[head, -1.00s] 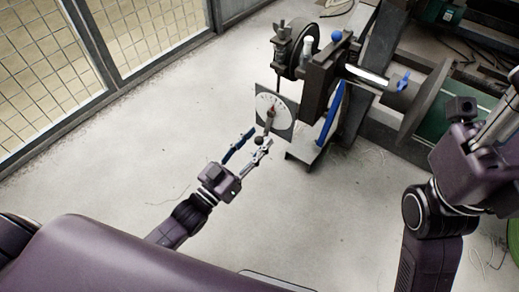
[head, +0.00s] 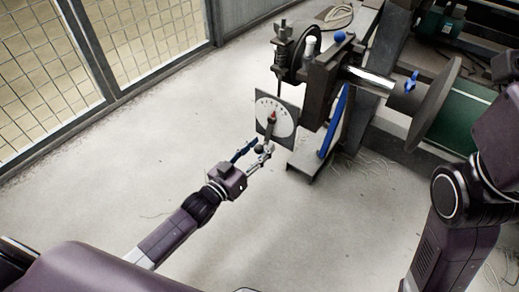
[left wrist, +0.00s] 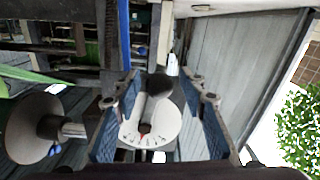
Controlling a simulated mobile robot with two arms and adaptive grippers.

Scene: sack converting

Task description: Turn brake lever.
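The brake lever (head: 267,133) is a short arm with a dark round knob, mounted on a square plate with a white dial (head: 268,106) and a red pointer. Its knob points down toward my left gripper. My left gripper (head: 258,149) is open, its fingertips around the knob. In the left wrist view the knob (left wrist: 160,84) sits between the two spread blue-padded fingers, with clear gaps on both sides. The dial (left wrist: 165,125) shows behind it. My right arm is at the right edge of the head view; its gripper is out of frame.
The machine's dark frame (head: 317,92) stands behind the dial, with a blue bar (head: 335,122), a shaft and a large grey disc (head: 432,103) to the right. A mesh fence (head: 150,45) runs along the upper left. The floor between is clear.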

